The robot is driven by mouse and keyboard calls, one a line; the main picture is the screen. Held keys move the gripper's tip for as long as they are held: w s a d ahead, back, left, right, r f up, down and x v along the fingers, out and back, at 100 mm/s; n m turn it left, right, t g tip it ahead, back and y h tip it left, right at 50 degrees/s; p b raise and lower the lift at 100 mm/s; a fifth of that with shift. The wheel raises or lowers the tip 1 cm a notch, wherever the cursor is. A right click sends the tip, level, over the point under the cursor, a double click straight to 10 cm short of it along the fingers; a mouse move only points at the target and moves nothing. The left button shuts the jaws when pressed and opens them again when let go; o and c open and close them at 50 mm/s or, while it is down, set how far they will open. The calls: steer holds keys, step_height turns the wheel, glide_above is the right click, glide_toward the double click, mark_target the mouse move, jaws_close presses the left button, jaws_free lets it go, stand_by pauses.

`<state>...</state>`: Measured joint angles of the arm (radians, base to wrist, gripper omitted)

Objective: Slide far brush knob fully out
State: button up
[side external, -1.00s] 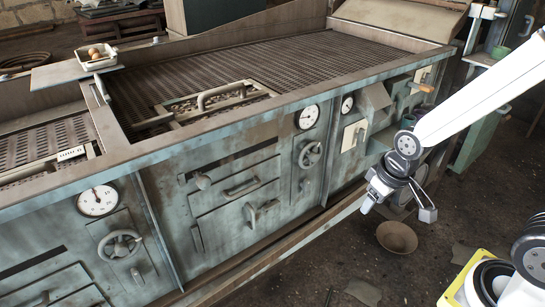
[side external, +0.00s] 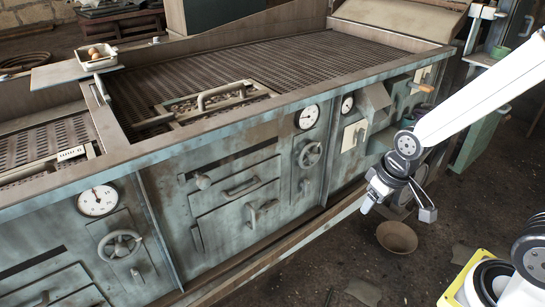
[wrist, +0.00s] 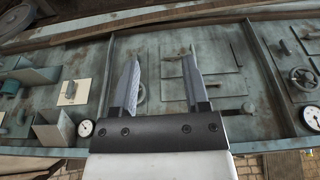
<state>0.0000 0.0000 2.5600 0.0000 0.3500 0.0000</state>
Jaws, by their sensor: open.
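My gripper (side external: 367,207) hangs in front of the right part of the cabinet, well away from the knob. In the wrist view my gripper (wrist: 160,75) has its two fingers spread with nothing between them.
Handwheels (side external: 311,154), gauges (side external: 308,117) and a drawer handle (side external: 241,187) stick out from the front. A small shelf and lever plate (side external: 353,135) are at the right. A ledge (side external: 270,258) runs along the bottom. A brown bowl (side external: 397,237) stands on the floor below my gripper.

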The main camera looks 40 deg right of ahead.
steer(key=shift+o, duration=0.2)
steer(key=o, duration=0.3)
steer(key=shift+o, duration=0.4)
steer(key=shift+w+a, duration=0.1)
steer(key=shift+w, duration=0.15)
steer(key=t+y, duration=0.1)
steer(key=t, duration=1)
glide_toward(206, 185)
steer(key=w+d+f, duration=0.2)
steer(key=w+d, duration=0.2)
steer(key=d, duration=0.1)
steer(key=a+t, duration=0.1)
steer(key=a+f+t, duration=0.1)
steer(key=a, duration=0.1)
steer(key=a+t, duration=0.1)
steer(key=a, duration=0.1)
steer(key=shift+w+f+t+h, duration=0.3)
steer(key=shift+w, duration=0.05)
steer(key=shift+s+a+f+t, duration=0.1)
steer(key=shift+a+f+t, duration=0.05)
steer(key=shift+a+t, duration=0.25)
